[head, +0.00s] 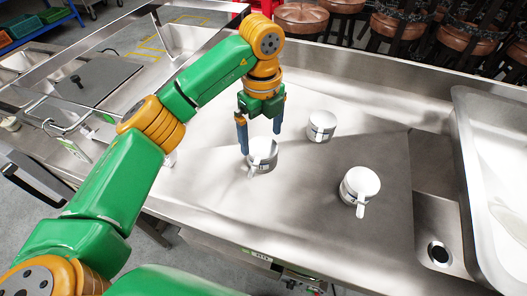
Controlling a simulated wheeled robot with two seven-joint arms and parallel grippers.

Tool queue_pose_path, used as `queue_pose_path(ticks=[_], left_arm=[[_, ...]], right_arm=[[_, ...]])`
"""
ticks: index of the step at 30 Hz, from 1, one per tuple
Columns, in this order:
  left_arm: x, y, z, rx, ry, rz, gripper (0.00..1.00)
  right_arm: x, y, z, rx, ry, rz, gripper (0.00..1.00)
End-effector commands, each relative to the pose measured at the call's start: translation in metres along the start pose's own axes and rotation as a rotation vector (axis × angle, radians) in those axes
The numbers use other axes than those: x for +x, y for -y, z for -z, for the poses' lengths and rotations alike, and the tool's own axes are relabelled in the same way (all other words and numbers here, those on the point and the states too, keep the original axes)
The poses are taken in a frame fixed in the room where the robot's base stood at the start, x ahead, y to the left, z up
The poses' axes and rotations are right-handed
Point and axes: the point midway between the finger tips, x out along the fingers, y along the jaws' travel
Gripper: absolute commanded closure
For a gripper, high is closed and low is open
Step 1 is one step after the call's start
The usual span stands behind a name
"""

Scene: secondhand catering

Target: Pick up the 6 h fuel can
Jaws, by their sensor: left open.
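The print is too small to read, so I cannot tell which is the 6 h fuel can. My left gripper (260,141) points down, open, at the near-left can. Its blue fingers show at the can's left and upper right; I cannot tell whether they touch it. My right gripper is not in view.
The steel worktop (205,205) is clear around the cans. A drain hole (439,252) and a raised steel basin (470,190) are at the right. A sink (190,38) lies at the back left. Copper-coloured stools (302,18) stand behind the counter.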

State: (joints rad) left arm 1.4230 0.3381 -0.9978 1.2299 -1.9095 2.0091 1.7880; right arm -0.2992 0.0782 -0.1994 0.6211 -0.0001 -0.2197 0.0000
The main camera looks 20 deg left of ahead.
Motion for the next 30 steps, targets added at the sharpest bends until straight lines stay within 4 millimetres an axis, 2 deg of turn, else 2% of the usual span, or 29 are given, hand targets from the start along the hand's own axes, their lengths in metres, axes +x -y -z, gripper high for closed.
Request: queue_pose_path(ticks=[5,9,15,16,24,25,30], left_arm=[[0.029,-0.003,0.001,0.004,-0.005,-0.005,0.0],[0.052,-0.002,0.001,0.004,-0.005,-0.001,0.0],[0.056,-0.002,0.001,0.005,-0.004,0.003,0.0],[0.056,-0.002,0.001,0.006,-0.004,0.003,0.03],[0.055,-0.001,0.001,0.006,-0.005,0.003,0.76],[0.055,-0.001,0.001,0.007,-0.005,0.003,0.82],[0.055,-0.001,0.001,0.007,-0.005,0.004,0.82]], right_arm=[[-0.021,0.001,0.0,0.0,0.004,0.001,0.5],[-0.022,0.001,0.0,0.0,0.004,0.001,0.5],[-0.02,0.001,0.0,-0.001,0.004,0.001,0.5],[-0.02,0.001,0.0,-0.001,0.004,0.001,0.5],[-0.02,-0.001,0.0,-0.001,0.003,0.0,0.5],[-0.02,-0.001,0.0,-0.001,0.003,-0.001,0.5],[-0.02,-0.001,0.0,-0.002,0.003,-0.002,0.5]])
